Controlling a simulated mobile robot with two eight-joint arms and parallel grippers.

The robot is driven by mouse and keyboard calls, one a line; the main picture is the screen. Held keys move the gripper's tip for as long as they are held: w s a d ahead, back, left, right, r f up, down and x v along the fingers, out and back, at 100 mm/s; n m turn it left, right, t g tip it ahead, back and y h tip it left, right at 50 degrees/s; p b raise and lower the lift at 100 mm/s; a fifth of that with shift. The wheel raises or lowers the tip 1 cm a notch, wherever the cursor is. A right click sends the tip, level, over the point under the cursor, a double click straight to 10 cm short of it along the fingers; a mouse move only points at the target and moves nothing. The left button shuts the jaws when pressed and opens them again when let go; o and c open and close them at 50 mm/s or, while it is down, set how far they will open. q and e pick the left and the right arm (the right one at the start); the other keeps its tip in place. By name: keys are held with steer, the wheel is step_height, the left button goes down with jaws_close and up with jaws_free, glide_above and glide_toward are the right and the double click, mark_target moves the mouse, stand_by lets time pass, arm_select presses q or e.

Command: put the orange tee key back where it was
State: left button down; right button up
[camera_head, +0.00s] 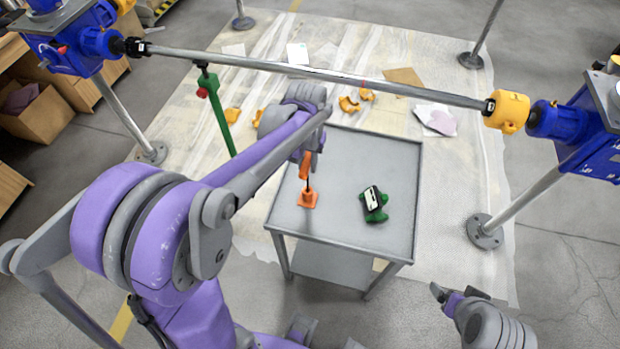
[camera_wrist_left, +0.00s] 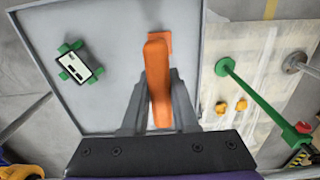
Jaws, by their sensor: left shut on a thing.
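The orange tee key (camera_head: 305,165) is upright, its dark shaft running down to a small orange holder (camera_head: 308,200) on the grey cart top (camera_head: 345,145). I cannot tell how deep the shaft sits in the holder. My left gripper (camera_head: 312,145) is above the holder, shut on the key's orange handle. In the left wrist view the handle (camera_wrist_left: 157,75) lies between the two grey fingers (camera_wrist_left: 158,105), with part of the holder (camera_wrist_left: 165,42) beyond it. My right gripper (camera_head: 456,295) is low at the right, off the cart; its finger gap is unclear.
A green-footed device with a white face (camera_head: 373,199) rests on the cart, right of the holder. A long grey bar (camera_head: 320,74) spans two blue screw jacks (camera_head: 75,45) (camera_head: 580,125). A green post (camera_head: 218,120) stands left of the cart. Orange pieces (camera_head: 348,104) lie on the sheet behind.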

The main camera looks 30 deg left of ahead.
mark_target(308, 188)
arm_select(q)
steer(key=shift+f, duration=3)
steer(key=shift+f+b, duration=0.15)
steer(key=shift+b, duration=0.15)
steer(key=c, duration=0.7)
jaws_free()
